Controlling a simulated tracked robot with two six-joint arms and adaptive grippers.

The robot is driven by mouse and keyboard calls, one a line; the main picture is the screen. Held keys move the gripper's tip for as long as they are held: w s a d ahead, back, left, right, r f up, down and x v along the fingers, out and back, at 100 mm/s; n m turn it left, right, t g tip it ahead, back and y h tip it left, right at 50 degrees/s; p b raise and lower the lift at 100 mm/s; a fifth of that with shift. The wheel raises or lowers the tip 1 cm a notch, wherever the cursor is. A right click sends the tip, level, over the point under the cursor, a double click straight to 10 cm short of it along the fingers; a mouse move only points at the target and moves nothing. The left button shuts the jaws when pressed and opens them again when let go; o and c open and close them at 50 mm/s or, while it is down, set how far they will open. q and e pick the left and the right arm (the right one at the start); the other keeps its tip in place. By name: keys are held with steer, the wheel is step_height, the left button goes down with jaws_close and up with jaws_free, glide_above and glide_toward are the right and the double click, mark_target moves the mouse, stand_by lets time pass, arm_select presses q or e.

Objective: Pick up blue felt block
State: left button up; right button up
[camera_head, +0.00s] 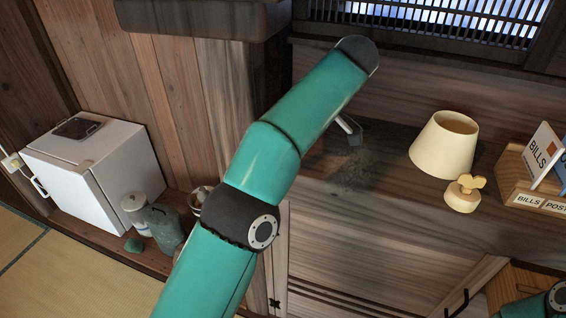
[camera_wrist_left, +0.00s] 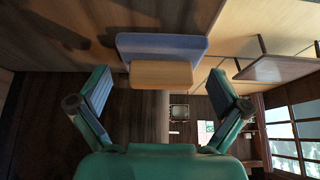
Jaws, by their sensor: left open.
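The blue felt block (camera_wrist_left: 160,42) shows at the top middle of the left wrist view, a wide blue slab with a pale wooden block (camera_wrist_left: 160,74) against its near side. My left gripper (camera_wrist_left: 157,92) is open. Its two fingers stand wide apart to the left and right of the wooden part, with nothing visibly held between them. Whether the fingers are level with the block or short of it I cannot tell. In the head view my left arm crosses the middle and hides its own gripper; the blue block is not visible there. My right gripper is not in view.
A wooden counter holds a cream lampshade-like object (camera_head: 443,146), a small knobbed wooden piece (camera_head: 463,194), a bills holder (camera_head: 531,187) and a dark dust patch (camera_head: 353,170). A white box-like appliance (camera_head: 92,170) and a jar (camera_head: 163,228) stand at left.

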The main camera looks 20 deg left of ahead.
arm_select(q)
steer(key=shift+a+f, duration=0.1)
steer(key=c, duration=1)
steer(key=shift+s+r, duration=0.2)
steer(key=shift+r, duration=0.2)
step_height(320, 180, up, 7)
steer(key=p, duration=0.6)
steer(key=shift+f+p, duration=0.1)
steer(key=shift+p, duration=0.25)
steer(key=s+b, duration=0.1)
steer(key=s+f+b, duration=0.1)
steer(key=b, duration=0.1)
steer(key=shift+s, duration=0.25)
steer(key=s+b, duration=0.4)
steer(key=s, duration=0.2)
steer(key=shift+s+a, duration=0.1)
steer(key=shift+a, duration=0.1)
steer(key=shift+c, duration=0.2)
steer(key=shift+o, duration=0.2)
steer(key=s, duration=1.1)
steer(key=shift+a+r+b, duration=0.15)
steer(key=shift+b, duration=0.2)
